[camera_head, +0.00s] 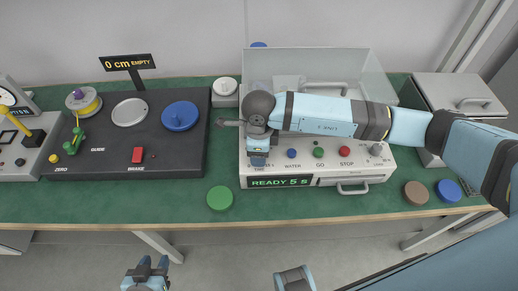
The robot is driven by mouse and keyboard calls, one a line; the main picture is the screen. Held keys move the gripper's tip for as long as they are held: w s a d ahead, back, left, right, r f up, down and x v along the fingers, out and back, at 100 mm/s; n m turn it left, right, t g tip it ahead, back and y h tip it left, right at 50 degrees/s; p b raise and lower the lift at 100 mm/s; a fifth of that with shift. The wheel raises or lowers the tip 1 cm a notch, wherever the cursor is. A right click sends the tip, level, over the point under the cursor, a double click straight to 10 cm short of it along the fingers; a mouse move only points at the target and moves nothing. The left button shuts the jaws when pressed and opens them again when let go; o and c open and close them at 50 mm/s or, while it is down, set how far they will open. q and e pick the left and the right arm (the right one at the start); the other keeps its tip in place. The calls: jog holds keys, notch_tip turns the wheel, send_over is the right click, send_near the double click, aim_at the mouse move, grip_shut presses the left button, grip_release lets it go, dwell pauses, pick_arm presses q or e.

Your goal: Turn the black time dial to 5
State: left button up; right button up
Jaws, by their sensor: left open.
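The white machine (330,181) stands on the green bench top, with a display (280,182) that reads "READY 5 S". The black time dial is hidden behind my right gripper, above the "TIME" label at the left of the machine's front panel. My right gripper (259,160) points down at that spot, its arm coming in from the right across the machine. Its fingertips are too hidden to show whether it is open or shut, or touching the dial. My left gripper (152,264) is open and empty at the bottom of the view, in front of the bench.
Blue (291,153), green (318,152) and red (345,151) buttons sit right of the dial's place. A clear cover (350,62) stands behind my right arm. A dark panel (85,165) is to the left. A green disc (220,198) lies near the front edge.

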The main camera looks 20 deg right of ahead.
notch_tip(320, 180, up, 14)
jog(key=shift+b, duration=0.4)
jog(key=shift+f, duration=0.1)
dwell(0.3)
